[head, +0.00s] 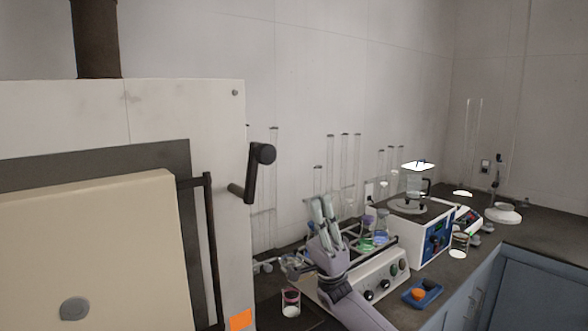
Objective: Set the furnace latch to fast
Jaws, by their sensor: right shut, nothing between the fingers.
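The furnace (222,130) is a large pale cabinet on the left, with a dark flue on top. Its cream door (100,245) shows in front, apparently standing out from the dark frame. The furnace latch (253,175) is a black crank-like handle at the cabinet's right edge, with its grip end up. My right gripper (322,204) points upward, to the right of the latch and lower in the picture. It is shut and empty, apart from the latch in the picture. My left gripper is not in view.
Behind my right gripper stands a white knobbed device (382,285) with flasks on it. Tall glass tubes (345,165) line the wall. A small blue tray (422,293) and a jar (291,303) are nearby.

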